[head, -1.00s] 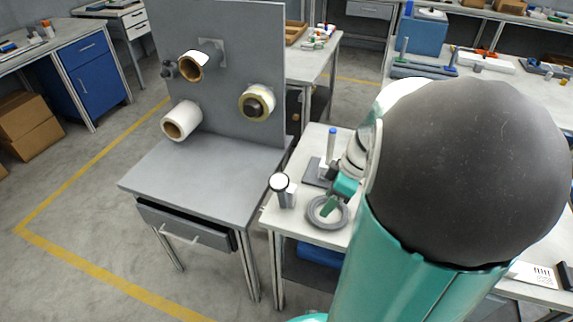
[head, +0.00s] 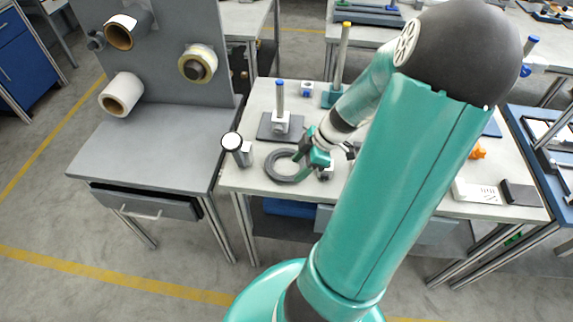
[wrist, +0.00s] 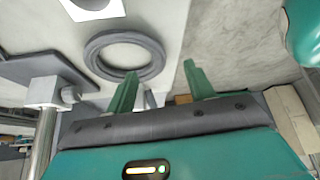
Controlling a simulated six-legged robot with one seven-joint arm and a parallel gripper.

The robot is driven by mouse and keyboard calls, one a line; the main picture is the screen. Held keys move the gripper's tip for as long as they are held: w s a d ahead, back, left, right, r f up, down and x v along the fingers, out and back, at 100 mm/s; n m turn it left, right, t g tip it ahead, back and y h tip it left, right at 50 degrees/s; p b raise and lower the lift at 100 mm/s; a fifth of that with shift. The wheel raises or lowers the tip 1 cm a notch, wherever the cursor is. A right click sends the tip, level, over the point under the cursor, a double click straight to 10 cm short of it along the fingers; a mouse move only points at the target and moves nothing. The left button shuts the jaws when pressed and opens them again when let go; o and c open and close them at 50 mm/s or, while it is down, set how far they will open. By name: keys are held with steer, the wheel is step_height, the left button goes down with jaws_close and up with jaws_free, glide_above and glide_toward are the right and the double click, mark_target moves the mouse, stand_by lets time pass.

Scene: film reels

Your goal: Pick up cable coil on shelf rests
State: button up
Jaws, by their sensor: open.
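The cable coil is a grey ring (head: 270,170) lying flat on the light top of the middle table (head: 240,183). It also shows whole in the wrist view (wrist: 92,55), just beyond my fingers. My gripper (head: 306,168) is open and empty at the right side of the coil in the head view. In the wrist view its two green fingertips (wrist: 160,72) are spread apart. The left fingertip overlaps the coil's near rim and the right one is off to its side. I cannot tell whether a finger touches the coil.
A post on a dark base (head: 281,127) stands behind the coil. A white-topped cylinder (head: 232,143) stands to its left at the table edge. A grey pegboard stand with rolls (head: 165,60) is further left. The floor in front is clear.

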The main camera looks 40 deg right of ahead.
mark_target(288, 177)
steer(key=shift+x, duration=2.8)
steer(key=c, duration=1.1)
